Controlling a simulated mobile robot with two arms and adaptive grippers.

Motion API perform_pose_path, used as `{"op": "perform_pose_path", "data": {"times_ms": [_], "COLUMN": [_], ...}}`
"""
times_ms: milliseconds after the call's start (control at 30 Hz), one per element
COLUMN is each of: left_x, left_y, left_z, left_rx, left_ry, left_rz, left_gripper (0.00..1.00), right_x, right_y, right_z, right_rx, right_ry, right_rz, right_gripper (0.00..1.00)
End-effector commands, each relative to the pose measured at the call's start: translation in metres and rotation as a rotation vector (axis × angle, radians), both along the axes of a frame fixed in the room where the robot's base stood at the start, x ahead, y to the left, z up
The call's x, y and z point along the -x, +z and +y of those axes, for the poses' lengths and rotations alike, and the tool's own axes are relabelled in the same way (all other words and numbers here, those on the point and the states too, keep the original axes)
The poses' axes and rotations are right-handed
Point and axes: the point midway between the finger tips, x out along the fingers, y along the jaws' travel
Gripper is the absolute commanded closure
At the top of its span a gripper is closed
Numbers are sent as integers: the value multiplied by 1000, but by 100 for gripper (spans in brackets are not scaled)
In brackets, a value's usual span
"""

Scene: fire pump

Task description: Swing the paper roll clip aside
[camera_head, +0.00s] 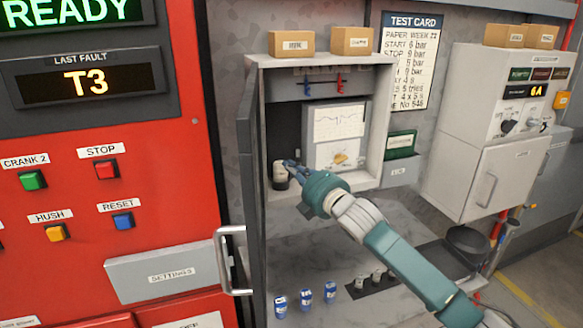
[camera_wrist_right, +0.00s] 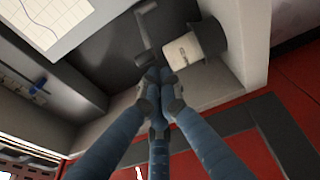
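The paper roll (camera_wrist_right: 210,38), a pale cylinder with a cream end, shows at the top of the right wrist view. A dark grey lever-like part (camera_wrist_right: 143,28), which looks like the clip, stands just left of the roll. My right gripper (camera_wrist_right: 160,82) has its blue fingers drawn together, tips at the lower end of this part and beside the roll. I cannot tell whether they touch it. In the head view my right gripper (camera_head: 290,168) reaches into the open cabinet's lower left, covering part of the roll (camera_head: 279,175). My left gripper is not in view.
The cabinet (camera_head: 257,95) has its dark door (camera_head: 250,200) swung open at the left. The chart recorder (camera_head: 338,130) is right of my gripper. Small valves (camera_head: 340,85) hang above. Blue cans (camera_head: 306,296) stand below.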

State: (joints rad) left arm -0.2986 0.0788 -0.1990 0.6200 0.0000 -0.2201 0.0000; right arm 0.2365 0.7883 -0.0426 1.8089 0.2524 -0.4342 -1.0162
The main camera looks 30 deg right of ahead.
Motion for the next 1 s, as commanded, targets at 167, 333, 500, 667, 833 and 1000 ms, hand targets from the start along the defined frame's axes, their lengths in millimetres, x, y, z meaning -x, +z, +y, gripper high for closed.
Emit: {"op": "perform_pose_path", "data": {"times_ms": [167, 333, 500, 667, 833, 1000], "left_x": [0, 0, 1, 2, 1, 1], "left_y": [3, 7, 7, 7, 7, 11], "left_z": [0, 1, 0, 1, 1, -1], "left_rx": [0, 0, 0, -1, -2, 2], "left_ry": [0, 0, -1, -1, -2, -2], "left_rz": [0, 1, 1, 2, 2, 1], "left_gripper": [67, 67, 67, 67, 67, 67], "right_x": [8, 21, 25, 24, 24, 22], "right_y": [0, 0, 0, 0, 1, 2], "right_z": [-12, -34, -44, -45, -45, -44], "right_rx": [5, 6, -1, -1, 0, 1], "right_ry": [-3, -2, -1, -3, -4, -5], "right_rz": [4, 4, 1, 0, 0, 0], "right_gripper": [100, 100, 100, 100, 100, 100]}}
